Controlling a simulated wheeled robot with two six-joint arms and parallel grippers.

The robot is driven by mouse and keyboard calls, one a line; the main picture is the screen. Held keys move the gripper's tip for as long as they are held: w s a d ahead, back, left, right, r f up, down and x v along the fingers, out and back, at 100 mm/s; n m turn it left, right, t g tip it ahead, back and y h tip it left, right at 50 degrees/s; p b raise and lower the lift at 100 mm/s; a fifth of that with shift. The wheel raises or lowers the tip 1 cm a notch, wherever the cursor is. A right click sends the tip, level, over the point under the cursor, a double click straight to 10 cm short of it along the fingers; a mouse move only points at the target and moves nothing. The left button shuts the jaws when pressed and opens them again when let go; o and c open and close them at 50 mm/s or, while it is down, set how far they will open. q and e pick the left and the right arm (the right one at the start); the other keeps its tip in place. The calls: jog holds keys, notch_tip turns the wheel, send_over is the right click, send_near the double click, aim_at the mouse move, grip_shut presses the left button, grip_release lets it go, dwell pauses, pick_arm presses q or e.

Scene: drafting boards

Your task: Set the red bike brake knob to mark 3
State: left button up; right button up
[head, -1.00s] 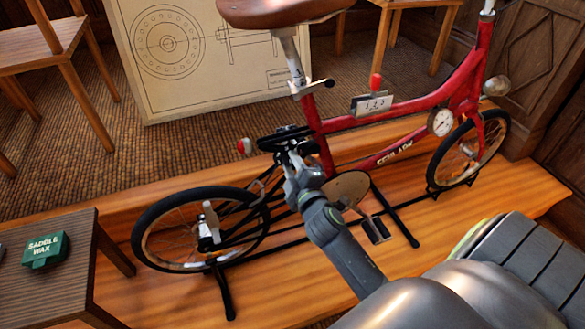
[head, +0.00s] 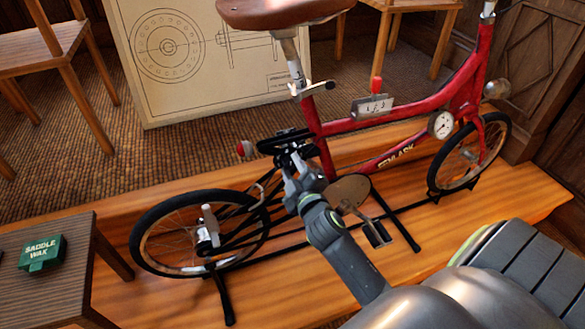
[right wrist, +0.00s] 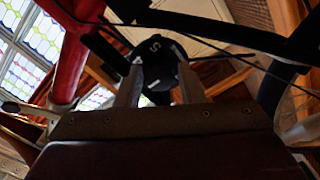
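The red bike (head: 400,108) stands on a wooden platform. A black round knob (right wrist: 158,48) with white characters on its face shows in the right wrist view; I cannot tell which mark it is set to. My right gripper (right wrist: 160,78) has its two fingers apart, one on each side of this knob. Whether they press on it is unclear. In the head view the right gripper (head: 290,160) is by the black parts behind the pedals and hides some of them. A red-topped lever (head: 376,84) stands on a numbered plate (head: 373,106) on the frame. My left gripper is out of view.
A round gauge (head: 441,125) is on the bike's front. A small table (head: 45,295) with a green saddle wax box (head: 42,252) stands at the left. A drawing board (head: 210,60) and chairs (head: 50,45) stand behind. The black stand (head: 405,230) reaches across the platform (head: 300,285).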

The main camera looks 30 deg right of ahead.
jog(key=shift+o, duration=1.3)
jog(key=shift+r, duration=0.1)
jog(key=shift+s, duration=0.1)
jog(key=shift+s+a, duration=0.1)
jog(key=shift+s, duration=0.2)
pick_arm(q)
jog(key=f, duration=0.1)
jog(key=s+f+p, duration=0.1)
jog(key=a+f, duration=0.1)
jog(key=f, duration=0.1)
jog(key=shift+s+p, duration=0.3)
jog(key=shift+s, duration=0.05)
pick_arm(e)
jog(key=v, duration=1.6)
jog(key=shift+s, duration=0.35)
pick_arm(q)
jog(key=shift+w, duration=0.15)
